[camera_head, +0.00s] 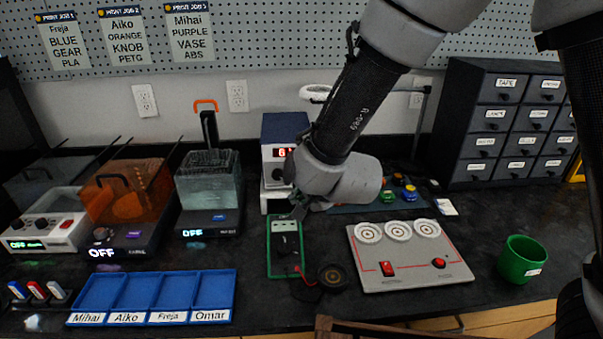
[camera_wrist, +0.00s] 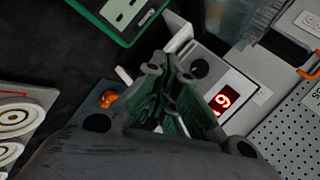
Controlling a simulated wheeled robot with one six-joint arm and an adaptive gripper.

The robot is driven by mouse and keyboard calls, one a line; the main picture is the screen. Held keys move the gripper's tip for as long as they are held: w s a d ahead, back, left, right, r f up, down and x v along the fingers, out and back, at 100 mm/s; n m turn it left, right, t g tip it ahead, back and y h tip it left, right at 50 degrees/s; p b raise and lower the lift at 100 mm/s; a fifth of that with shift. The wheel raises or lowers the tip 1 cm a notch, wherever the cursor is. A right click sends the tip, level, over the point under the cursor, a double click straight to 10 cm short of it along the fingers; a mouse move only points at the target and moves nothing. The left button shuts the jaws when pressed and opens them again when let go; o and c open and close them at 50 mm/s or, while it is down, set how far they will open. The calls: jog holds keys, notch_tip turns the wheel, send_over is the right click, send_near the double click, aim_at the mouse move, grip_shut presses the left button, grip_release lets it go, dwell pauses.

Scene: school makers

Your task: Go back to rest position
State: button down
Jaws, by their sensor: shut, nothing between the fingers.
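My gripper (camera_head: 303,207) hangs over the back middle of the black bench, at the end of my arm. Its fingers are shut with nothing between them. In the wrist view my gripper (camera_wrist: 165,95) points toward a white device with a red lit digit display (camera_wrist: 222,100). In the head view the same device (camera_head: 284,153) stands just behind my gripper, partly hidden by my arm. A green-edged multimeter (camera_head: 286,247) lies just in front of and below my gripper. It also shows at the top of the wrist view (camera_wrist: 122,12).
A grey panel (camera_head: 420,272) with three round pads is at right, beside a green cup (camera_head: 521,259). A blue labelled tray (camera_head: 152,298) is at front left. Machines reading OFF (camera_head: 125,210) stand behind it. A drawer cabinet (camera_head: 505,120) stands at back right.

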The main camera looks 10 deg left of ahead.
jog(key=s+f+n+g, duration=0.1)
jog(key=s, duration=0.1)
jog(key=s+d+f+n+g, duration=0.1)
jog(key=f+n, duration=0.1)
jog(key=s+f+n+g, duration=0.1)
jog(key=s+n, duration=0.1)
jog(key=shift+s+d+f+g+h, duration=0.2)
jog(key=shift+s+g+h, duration=0.1)
jog(key=shift+s+h, duration=0.1)
jog(key=s+n, duration=0.1)
jog(key=s+d+n+g, duration=0.1)
jog(key=shift+s+d+h, duration=0.25)
jog(key=shift+s+h, duration=0.05)
jog(key=s+d+r+h, duration=0.1)
jog(key=s+d+r, duration=0.2)
jog(key=d+r, duration=0.5)
jog(key=s+d+r+h, duration=0.2)
jog(key=d+r, duration=0.5)
jog(key=d, duration=1.4)
jog(key=s+d+r+n+t+h, duration=0.1)
jog(key=s+d+r, duration=0.3)
jog(key=d+r, duration=0.4)
jog(key=d, duration=0.7)
jog(key=shift+d+r+h, duration=0.15)
jog(key=shift+r+h, duration=0.15)
jog(key=shift+w, duration=0.1)
